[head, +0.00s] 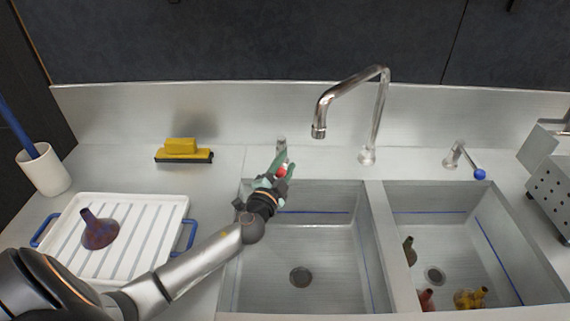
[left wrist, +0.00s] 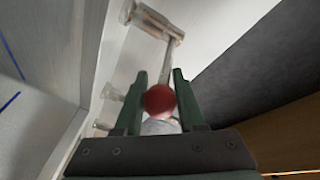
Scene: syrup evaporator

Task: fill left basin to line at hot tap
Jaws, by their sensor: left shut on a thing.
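The hot tap is a small metal valve (head: 281,142) behind the left basin, with a red ball knob (head: 282,170). My left gripper (head: 279,172) is at this knob, and in the left wrist view the red knob (left wrist: 159,99) sits between its two green fingers, which are shut on it. The left basin (head: 343,262) has a blue line (head: 315,212) on its back wall and a round drain (head: 301,277). No water shows in it. The chrome spout (head: 319,131) hangs behind the left basin's back edge, with no stream visible. My right gripper is not in view.
The blue-knobbed tap (head: 479,174) stands behind the right basin (head: 412,198), which holds several small vessels. A white drying tray (head: 153,245) with a purple vessel (head: 99,231) is at left. A yellow squeegee (head: 183,150) lies behind it. A perforated metal box (head: 553,182) stands far right.

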